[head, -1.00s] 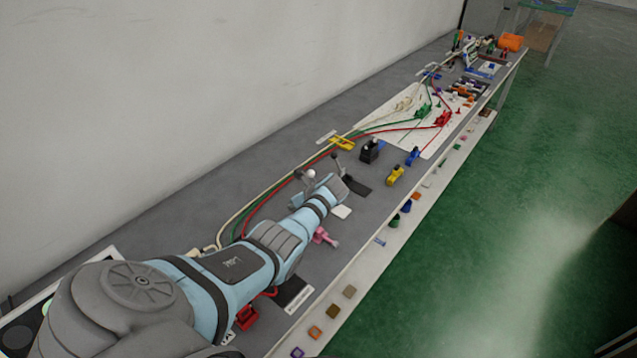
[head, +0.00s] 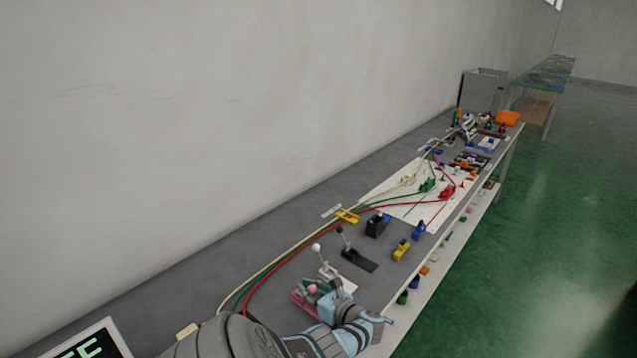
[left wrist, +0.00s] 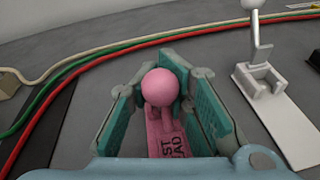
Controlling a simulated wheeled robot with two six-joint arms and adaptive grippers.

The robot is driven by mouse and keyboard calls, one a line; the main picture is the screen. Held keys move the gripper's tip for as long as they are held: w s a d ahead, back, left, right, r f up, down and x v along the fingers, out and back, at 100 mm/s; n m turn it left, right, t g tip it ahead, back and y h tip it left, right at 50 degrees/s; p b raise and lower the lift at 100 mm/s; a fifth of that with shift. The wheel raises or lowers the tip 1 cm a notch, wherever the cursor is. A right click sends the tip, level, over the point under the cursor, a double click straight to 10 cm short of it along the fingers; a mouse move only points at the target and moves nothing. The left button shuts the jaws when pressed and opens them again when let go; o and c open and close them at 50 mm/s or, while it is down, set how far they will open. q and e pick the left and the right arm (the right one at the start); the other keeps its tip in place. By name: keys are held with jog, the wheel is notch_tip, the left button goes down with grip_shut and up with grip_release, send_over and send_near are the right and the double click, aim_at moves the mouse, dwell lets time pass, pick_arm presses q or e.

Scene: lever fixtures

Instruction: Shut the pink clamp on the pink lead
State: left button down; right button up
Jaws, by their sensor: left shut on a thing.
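The pink clamp (head: 302,303) lies at the near part of the bench in the head view, partly covered by my left gripper (head: 316,299). In the left wrist view its round pink knob (left wrist: 166,86) sits between the two teal-padded fingers of my left gripper (left wrist: 168,97), which is shut on it. Below the knob a pink part with dark lettering (left wrist: 168,140) shows; the lettering is partly hidden by the gripper. I cannot make out a pink lead or whether the clamp's jaw is closed. My right gripper is not in view.
A white lever fixture with a pale ball (head: 318,249) stands just behind the gripper, with a black lever fixture (head: 359,260) beyond. Cream, green and red leads (head: 250,297) run along the wall side. Yellow (head: 401,250) and blue (head: 419,230) fixtures stand near the front edge.

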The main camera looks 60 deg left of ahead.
pick_arm(q)
jog(key=shift+w+d+f, duration=0.1)
jog(key=shift+d+f, duration=0.05)
jog(key=shift+d, duration=0.05)
jog(key=c, duration=1.8)
grip_release()
jog(key=shift+o, duration=0.2)
jog(key=shift+d, duration=0.1)
jog(key=v, duration=1.2)
jog(key=shift+r, duration=0.2)
